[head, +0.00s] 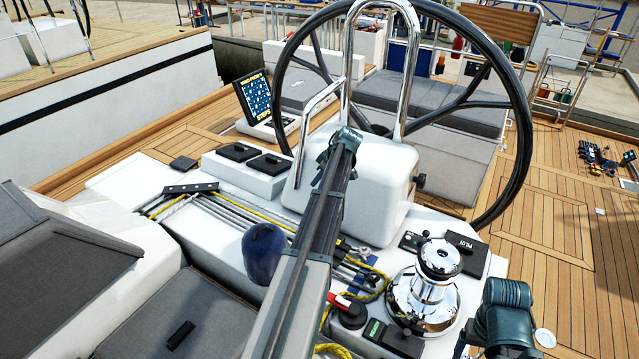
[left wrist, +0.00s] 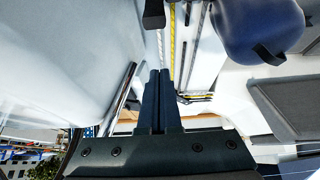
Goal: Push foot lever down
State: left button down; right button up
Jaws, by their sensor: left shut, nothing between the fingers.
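No part is clearly readable as the foot lever. Small dark fittings (head: 348,247) sit on the ropes just right of my left arm, which hides part of that row. A black knob-like piece (left wrist: 153,14) is cut by the top edge of the left wrist view, beyond my fingertips and apart from them. My left gripper (left wrist: 160,75) is shut and empty, near the white pedestal's side and pointing toward the ropes. In the head view it is mostly hidden by my arm.
The steering wheel (head: 518,120) and white pedestal (head: 375,190) stand ahead. A chrome winch (head: 428,290) and a red-and-white handle (head: 338,299) lie to the right. Ropes (head: 235,210) run along the white deck.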

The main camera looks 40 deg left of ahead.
pick_arm(q)
notch_tip(320, 180, down, 7)
jog(key=b, duration=0.5)
jog(key=shift+a+r+b, duration=0.15)
jog(key=shift+r+b, duration=0.05)
jog(key=shift+b, duration=0.1)
jog(key=shift+d, duration=0.45)
jog(key=shift+d, duration=0.1)
